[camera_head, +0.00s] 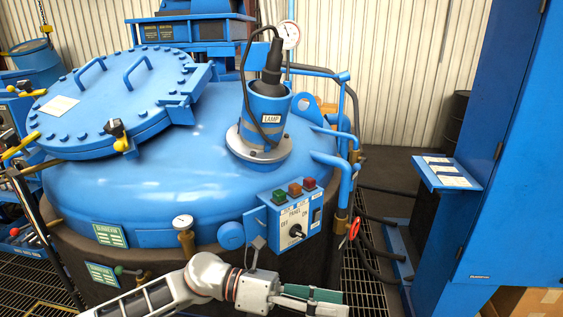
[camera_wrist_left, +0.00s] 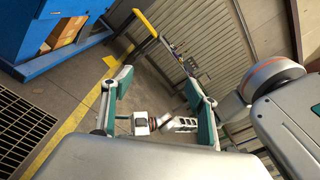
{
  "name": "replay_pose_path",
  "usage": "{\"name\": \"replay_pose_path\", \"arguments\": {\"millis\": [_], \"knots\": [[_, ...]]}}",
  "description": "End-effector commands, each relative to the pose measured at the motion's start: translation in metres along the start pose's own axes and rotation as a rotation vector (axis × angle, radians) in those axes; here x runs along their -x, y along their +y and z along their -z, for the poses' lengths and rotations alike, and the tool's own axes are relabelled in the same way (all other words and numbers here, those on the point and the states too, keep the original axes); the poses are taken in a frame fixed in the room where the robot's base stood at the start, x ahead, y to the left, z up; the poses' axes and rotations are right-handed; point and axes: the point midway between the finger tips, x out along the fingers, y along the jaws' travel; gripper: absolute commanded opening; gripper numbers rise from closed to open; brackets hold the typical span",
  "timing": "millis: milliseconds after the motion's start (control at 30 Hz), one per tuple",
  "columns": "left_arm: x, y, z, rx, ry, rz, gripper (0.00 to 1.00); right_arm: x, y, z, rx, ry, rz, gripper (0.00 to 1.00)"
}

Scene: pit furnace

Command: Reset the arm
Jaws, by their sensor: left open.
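My left arm (camera_head: 205,277) enters the head view from the bottom left and lies in front of the blue furnace vessel (camera_head: 165,160). My left gripper (camera_head: 325,300) is at the bottom edge, below the control panel and apart from it, pointing right. In the left wrist view its two green-padded fingers (camera_wrist_left: 157,84) stand wide apart with nothing held between them.
The control panel (camera_head: 295,222) with a knob and several buttons juts from the vessel above the gripper. A red valve handle (camera_head: 355,228) and pipes are to its right. A blue cabinet (camera_head: 510,150) stands at the right. Floor grating (camera_head: 362,290) lies between.

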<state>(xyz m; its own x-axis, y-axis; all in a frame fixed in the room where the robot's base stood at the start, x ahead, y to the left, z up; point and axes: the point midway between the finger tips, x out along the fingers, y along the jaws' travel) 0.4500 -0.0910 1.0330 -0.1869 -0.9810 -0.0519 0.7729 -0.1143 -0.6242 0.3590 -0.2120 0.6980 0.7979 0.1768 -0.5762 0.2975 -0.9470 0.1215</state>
Motion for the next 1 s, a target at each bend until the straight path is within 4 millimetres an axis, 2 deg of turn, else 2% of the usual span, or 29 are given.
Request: {"name": "replay_pose_path", "arguments": {"millis": [100,200,333,467,567,667,833,1000], "knots": [[-0.006,-0.003,-0.014,0.211,-0.222,0.03,0.59,0.0,0.0,0.0,0.0,0.0,0.0,0.4],[0.003,0.004,-0.025,0.398,-0.405,0.042,0.59,0.0,0.0,0.0,0.0,0.0,0.0,0.4],[0.028,0.025,-0.028,0.657,-0.641,0.052,0.59,0.0,0.0,0.0,0.0,0.001,0.0,0.4],[0.064,0.055,-0.012,0.925,-0.874,0.054,0.59,0.0,0.0,0.001,0.0,0.001,0.0,0.4],[0.097,0.081,0.016,1.135,-1.054,0.049,0.59,0.0,0.0,0.001,0.0,0.001,0.0,0.4],[0.132,0.104,0.058,1.344,-1.234,0.04,0.59,0.0,0.0,0.001,0.0,0.001,0.0,0.4],[0.188,0.129,0.156,1.684,-1.54,0.013,0.59,0.0,0.0,0.001,0.0,0.001,0.0,0.4],[0.23,0.128,0.26,1.953,-1.809,-0.02,0.59,0.0,0.0,0.001,0.0,0.001,0.0,0.4]]}}
